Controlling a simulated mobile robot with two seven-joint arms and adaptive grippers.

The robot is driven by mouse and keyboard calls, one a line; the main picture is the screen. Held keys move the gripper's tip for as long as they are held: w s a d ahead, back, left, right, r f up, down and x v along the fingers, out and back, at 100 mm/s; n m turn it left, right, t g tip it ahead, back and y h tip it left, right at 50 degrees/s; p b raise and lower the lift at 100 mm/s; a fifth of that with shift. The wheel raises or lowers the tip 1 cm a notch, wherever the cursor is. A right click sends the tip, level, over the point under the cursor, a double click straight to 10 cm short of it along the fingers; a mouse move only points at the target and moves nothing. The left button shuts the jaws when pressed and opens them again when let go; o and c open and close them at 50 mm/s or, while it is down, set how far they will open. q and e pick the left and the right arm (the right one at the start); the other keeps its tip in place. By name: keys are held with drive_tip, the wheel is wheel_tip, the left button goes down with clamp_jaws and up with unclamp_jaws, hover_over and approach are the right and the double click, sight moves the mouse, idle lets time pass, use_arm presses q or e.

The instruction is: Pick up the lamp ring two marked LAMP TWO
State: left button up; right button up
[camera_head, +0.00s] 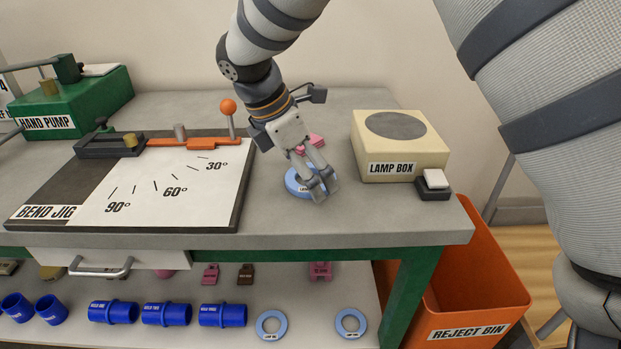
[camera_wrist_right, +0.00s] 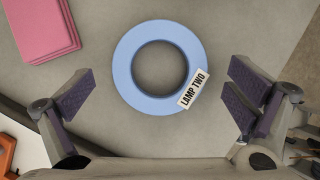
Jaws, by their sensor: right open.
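The light blue lamp ring two (camera_wrist_right: 127,75) lies flat on the worktop, and its white LAMP TWO tag faces up in the right wrist view. In the head view the ring (camera_head: 291,184) is partly hidden by my right gripper (camera_head: 323,192), which points down over it. In the wrist view my right gripper (camera_wrist_right: 160,105) is open, with a dark finger pad on each side of the ring and clear gaps between. Nothing is held. My left gripper is in neither view.
A pink stack (camera_wrist_right: 40,28) lies close beside the ring. The cream lamp box (camera_head: 400,150) stands to the right and the bend jig (camera_head: 150,200) to the left. Two more blue rings (camera_head: 271,325) (camera_head: 351,323) lie on the lower shelf. An orange reject bin (camera_head: 470,290) stands at right.

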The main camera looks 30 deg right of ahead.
drive_tip(key=c, duration=1.2)
